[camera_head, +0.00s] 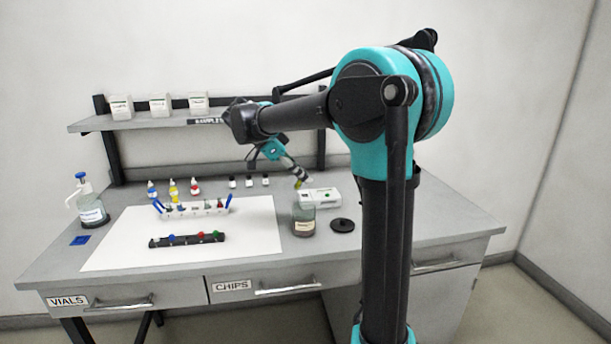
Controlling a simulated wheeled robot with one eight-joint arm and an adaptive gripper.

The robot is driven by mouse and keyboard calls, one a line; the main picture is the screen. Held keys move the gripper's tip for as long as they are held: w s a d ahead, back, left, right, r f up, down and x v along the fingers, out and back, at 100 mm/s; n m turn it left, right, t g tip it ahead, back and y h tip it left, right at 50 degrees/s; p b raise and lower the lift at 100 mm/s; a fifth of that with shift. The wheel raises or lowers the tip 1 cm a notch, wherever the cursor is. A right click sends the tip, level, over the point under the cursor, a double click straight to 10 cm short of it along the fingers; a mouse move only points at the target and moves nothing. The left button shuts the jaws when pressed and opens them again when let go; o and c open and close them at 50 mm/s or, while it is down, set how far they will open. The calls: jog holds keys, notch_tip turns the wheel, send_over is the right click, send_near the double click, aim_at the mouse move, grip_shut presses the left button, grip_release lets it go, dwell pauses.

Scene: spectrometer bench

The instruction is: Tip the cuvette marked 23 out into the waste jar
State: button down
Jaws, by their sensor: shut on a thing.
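My gripper (301,177) is at the right of the bench, tilted down and shut on a small cuvette with yellow-green contents (297,184). The cuvette is tilted and appears just above the mouth of the waste jar (304,224). Its number is too small to read, and I cannot tell whether it touches the jar or whether liquid is running out. The jar is clear glass with a pale label and brownish contents, and it stands uncapped.
A black lid (343,225) lies right of the jar, and a white instrument (325,197) stands behind. A white cuvette rack (182,212) and a black holder with coloured caps (164,242) stand on the white mat (120,252). A wash bottle (92,212) is far left.

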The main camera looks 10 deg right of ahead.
jog(key=y, duration=0.2)
jog(key=shift+f+y, duration=0.2)
jog(key=shift+y, duration=0.1)
jog(key=y, duration=0.3)
jog(key=shift+f, duration=0.4)
jog(key=f+y, duration=0.1)
jog(key=y, duration=0.2)
jog(key=shift+a+f, duration=0.1)
jog(key=shift+f, duration=0.1)
jog(key=y, duration=0.4)
jog(key=shift+r+y, duration=0.1)
jog(key=shift+y, duration=0.2)
jog(key=y, duration=0.4)
jog(key=shift+a+r, duration=0.15)
